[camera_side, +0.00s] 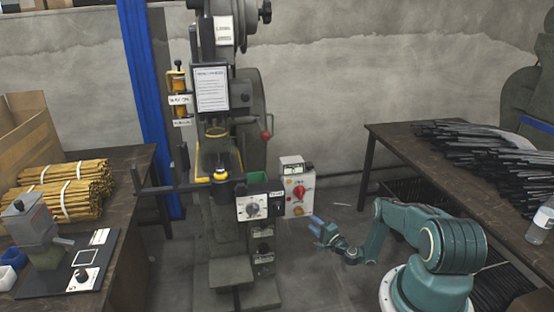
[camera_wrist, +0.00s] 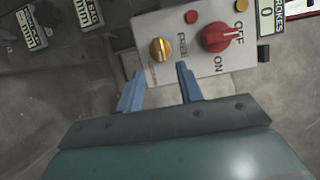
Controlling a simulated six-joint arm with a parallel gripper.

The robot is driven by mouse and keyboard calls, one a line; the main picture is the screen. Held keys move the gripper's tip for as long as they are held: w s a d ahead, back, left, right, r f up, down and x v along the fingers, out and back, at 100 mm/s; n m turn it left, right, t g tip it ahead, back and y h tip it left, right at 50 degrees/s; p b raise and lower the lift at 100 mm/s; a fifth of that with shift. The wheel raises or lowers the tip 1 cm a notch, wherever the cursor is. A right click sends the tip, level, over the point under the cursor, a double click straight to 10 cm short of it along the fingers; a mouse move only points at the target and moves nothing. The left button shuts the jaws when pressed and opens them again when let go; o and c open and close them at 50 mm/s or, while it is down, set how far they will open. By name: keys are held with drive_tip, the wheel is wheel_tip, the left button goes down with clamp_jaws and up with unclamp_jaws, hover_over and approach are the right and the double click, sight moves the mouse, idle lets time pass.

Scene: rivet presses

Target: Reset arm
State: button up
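My arm is the teal one at the lower right of the side view. My gripper (camera_side: 316,221) is at its end, left of my base and in front of the press control box (camera_side: 292,171). In the wrist view my gripper (camera_wrist: 159,71) has its two blue fingers apart, with nothing between them. The control box (camera_wrist: 203,68) fills the top middle there, just beyond the fingertips. It bears a red ON/OFF knob (camera_wrist: 224,37) and a yellow knob (camera_wrist: 160,49). I cannot tell whether the fingers touch the box.
A tall rivet press (camera_side: 232,245) stands in the middle. A left table (camera_side: 128,175) holds yellow rod bundles (camera_side: 65,190) and a small bench press (camera_side: 40,235). A right table (camera_side: 405,145) holds dark rods (camera_side: 470,145) and a bottle (camera_side: 541,220). Floor is clear between press and arm.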

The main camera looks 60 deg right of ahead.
idle(0.3)
